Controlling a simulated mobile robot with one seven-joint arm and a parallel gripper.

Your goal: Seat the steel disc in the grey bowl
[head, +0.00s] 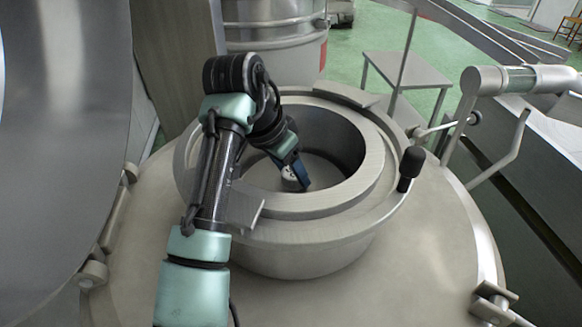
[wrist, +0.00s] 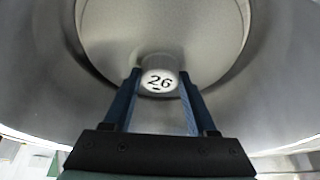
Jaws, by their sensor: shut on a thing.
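The grey bowl (head: 372,190) is a wide, thick-rimmed steel ring opening in the top of a large metal vessel. My gripper (head: 297,178) reaches down inside it from the left and rear. In the wrist view my gripper (wrist: 158,88) has its blue fingers on both sides of a short pale knob marked 26 (wrist: 158,80), shut on it. The knob appears to stand on the steel disc (wrist: 160,28), a broad pale round face framed by a dark edge line. The disc's near side is hidden, and I cannot tell whether it lies flat or is raised.
A black-knobbed handle (head: 410,165) stands at the bowl's right rim. A large curved metal wall (head: 60,130) rises at left. A pipe (head: 525,80) and a small metal table (head: 405,72) are behind at right. The vessel top (head: 420,260) around the bowl is clear.

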